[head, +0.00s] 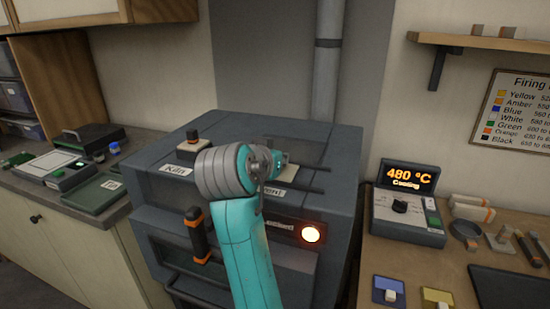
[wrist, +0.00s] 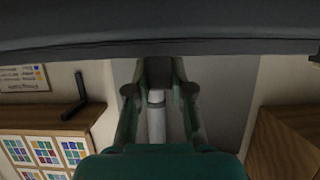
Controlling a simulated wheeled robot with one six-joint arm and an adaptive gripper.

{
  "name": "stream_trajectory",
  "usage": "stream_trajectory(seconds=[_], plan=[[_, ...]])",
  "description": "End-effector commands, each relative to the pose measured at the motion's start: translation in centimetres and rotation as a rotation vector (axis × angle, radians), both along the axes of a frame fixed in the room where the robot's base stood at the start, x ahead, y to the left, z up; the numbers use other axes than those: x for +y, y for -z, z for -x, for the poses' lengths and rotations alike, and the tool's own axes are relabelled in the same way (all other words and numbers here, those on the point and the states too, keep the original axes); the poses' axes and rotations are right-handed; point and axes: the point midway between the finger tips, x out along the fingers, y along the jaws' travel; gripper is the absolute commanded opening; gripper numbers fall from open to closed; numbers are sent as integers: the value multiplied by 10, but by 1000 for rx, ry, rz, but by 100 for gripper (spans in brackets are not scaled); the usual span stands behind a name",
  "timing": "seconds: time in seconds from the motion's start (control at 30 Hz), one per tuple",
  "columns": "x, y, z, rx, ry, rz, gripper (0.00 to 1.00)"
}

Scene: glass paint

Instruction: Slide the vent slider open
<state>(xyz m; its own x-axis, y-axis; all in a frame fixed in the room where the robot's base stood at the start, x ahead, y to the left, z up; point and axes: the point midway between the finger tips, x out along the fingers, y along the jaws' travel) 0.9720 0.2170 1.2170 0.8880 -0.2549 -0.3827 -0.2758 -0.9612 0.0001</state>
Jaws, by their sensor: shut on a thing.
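The grey kiln (head: 265,130) stands in the middle of the head view. On its top, thin dark rails (head: 305,187) run beside a partly covered "Vent" label (head: 272,192). My teal arm reaches over the kiln, and my gripper (head: 281,163) is at these rails, mostly hidden behind my wrist. In the wrist view, my gripper (wrist: 158,90) has its two fingers closed on a dark block, the vent slider's knob (wrist: 158,70). The knob is hidden in the head view, and how far the slider stands along the rails cannot be told.
A second knob (head: 192,143) stands by the "Kiln" label on the kiln top. An orange-ended handle (head: 199,236) and a glowing round light (head: 310,233) are on the front. A controller (head: 408,205) reading 480 °C, "Cooling", stands right. A flue pipe (head: 328,60) rises behind.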

Motion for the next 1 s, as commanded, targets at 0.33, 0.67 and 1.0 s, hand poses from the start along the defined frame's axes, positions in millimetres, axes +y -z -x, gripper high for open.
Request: stream_trajectory(seconds=[0.33, 0.67, 1.0], plan=[[-39, 0, 11, -1, 1, 1, 0], [-41, 0, 12, 1, 7, 1, 37], [-39, 0, 12, 0, 2, 1, 48]])
